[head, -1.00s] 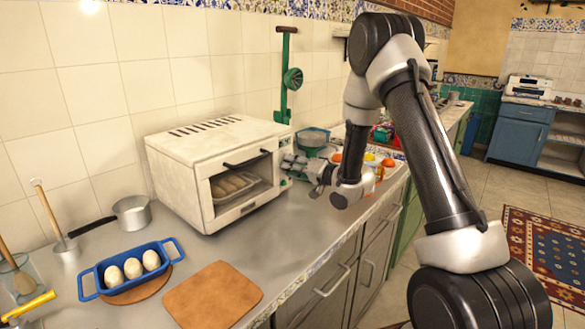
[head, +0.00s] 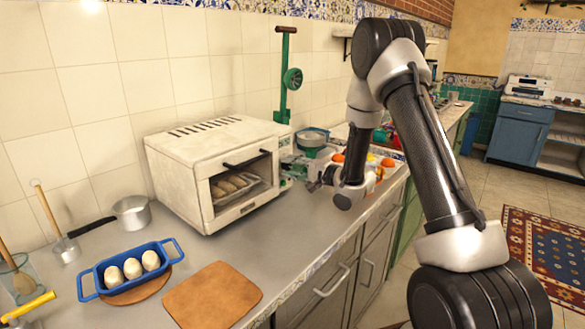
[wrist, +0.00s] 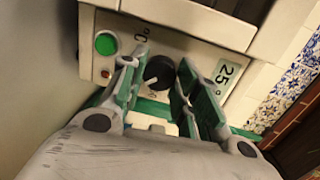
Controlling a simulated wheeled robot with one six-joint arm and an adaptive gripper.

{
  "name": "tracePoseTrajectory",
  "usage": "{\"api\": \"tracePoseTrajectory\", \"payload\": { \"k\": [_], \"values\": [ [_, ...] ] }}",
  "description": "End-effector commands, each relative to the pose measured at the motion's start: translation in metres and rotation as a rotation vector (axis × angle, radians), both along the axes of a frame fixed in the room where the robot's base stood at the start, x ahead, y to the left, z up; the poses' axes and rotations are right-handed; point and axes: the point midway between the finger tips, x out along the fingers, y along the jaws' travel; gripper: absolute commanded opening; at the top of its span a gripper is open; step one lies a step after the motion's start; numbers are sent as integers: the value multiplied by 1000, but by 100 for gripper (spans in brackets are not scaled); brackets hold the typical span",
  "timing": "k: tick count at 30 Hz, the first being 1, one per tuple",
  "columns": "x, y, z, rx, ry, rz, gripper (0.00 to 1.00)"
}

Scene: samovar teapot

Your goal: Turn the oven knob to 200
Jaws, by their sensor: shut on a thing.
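The white oven (head: 172,160) stands on the counter against the tiled wall. Loaves (head: 232,184) show through its front window. In the wrist view its control panel (wrist: 112,72) carries a black round knob (wrist: 158,72) with a pale pointer mark. My gripper (wrist: 157,78) has one green-and-grey finger on each side of the knob and is shut on it. In the head view my gripper (head: 300,165) is at the right end of the oven's front and hides the knob. Most of the scale around the knob is hidden by the fingers.
A green stand (head: 285,80) and oranges (head: 387,162) are close behind my gripper.

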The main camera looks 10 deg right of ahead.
Motion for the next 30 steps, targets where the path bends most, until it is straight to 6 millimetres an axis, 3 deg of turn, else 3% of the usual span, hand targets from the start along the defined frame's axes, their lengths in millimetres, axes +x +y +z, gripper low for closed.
{"api": "tracePoseTrajectory", "payload": {
  "k": [12, 13, 14, 25, 30],
  "values": [
    [0, 0, -1, 3, 5, 0, 7],
    [0, 0, -1, 3, 5, 0, 37],
    [0, 0, -1, 3, 5, 0, 42],
    [-2, -3, 0, 4, 5, -1, 42],
    [-21, -19, 2, 3, 4, -4, 42]
  ]
}}
